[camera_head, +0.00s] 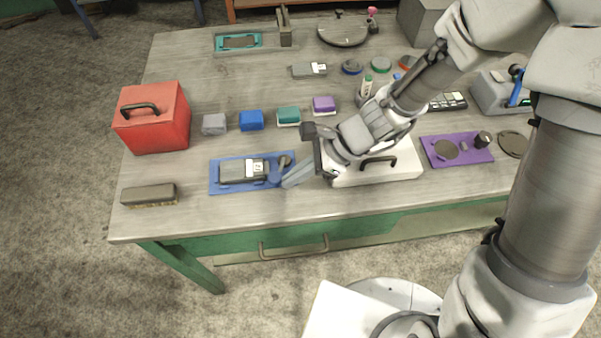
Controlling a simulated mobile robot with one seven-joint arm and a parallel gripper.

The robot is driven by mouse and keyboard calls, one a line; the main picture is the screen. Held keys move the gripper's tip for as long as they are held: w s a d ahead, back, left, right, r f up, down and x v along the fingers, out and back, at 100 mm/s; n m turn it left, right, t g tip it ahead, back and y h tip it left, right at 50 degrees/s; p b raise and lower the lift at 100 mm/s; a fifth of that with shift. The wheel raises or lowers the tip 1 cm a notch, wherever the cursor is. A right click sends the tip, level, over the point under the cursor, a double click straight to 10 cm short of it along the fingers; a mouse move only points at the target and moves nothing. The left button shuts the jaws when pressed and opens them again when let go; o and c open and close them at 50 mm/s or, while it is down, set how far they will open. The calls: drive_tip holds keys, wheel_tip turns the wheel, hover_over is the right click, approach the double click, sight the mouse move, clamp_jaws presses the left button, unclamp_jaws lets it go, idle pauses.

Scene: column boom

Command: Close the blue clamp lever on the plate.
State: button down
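A blue plate (225,187) lies near the table's front left edge, with a dark grey device with a white label (243,171) on it. A small dark rounded part (286,161) shows at the plate's right end; whether it belongs to the clamp lever I cannot tell. My gripper (296,176) reaches in from the right, its pale fingers at the right end of the plate, close to that part. Whether it touches anything is unclear. The hand hides part of this area, and the finger gap does not show.
A white case with a dark handle (374,176) lies right under my arm. A red box (153,118) and a brush (150,194) are at left. Several coloured blocks (251,120) stand behind the plate. A purple plate (478,156) and a grey box with a blue lever (517,86) are at right.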

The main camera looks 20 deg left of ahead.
drive_tip(key=shift+s+a, duration=0.4)
drive_tip(key=shift+a, duration=0.15)
drive_tip(key=shift+a, duration=0.1)
idle(0.4)
drive_tip(key=shift+d+r, duration=0.2)
drive_tip(key=shift+d, duration=0.7)
drive_tip(key=d, duration=0.1)
drive_tip(key=d+r+p, duration=0.1)
drive_tip(key=d, duration=0.1)
drive_tip(key=shift+s, duration=0.1)
drive_tip(key=d+r+p, duration=0.2)
drive_tip(key=d+r, duration=0.3)
drive_tip(key=r, duration=0.1)
drive_tip(key=shift+s+d+r, duration=0.2)
drive_tip(key=shift+d+r, duration=0.2)
